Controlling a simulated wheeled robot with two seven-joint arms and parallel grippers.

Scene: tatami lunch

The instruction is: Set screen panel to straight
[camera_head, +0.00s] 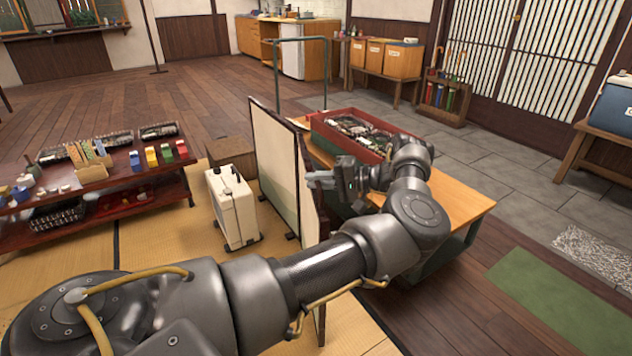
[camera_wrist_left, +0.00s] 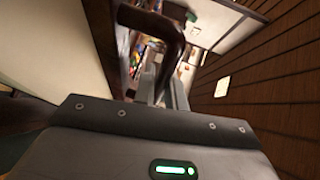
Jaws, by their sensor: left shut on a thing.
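The folding screen stands on the tatami, with pale panels in dark wooden frames. One pale panel (camera_head: 274,165) faces left; a nearer panel (camera_head: 311,215) shows nearly edge-on, so the panels meet at an angle. My left gripper (camera_head: 318,180) is at the nearer panel, shut on its dark frame. In the left wrist view, my left gripper's fingers (camera_wrist_left: 163,90) are at a dark brown curved wooden bar (camera_wrist_left: 165,28), and a pale panel (camera_wrist_left: 45,45) fills the left side. The exact grip is partly hidden. My right gripper is not in view.
A wooden table (camera_head: 458,200) with a red-sided tray (camera_head: 375,125) is close on the right. A low dark shelf (camera_head: 160,185) with goods is at left. Open wooden floor lies behind.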

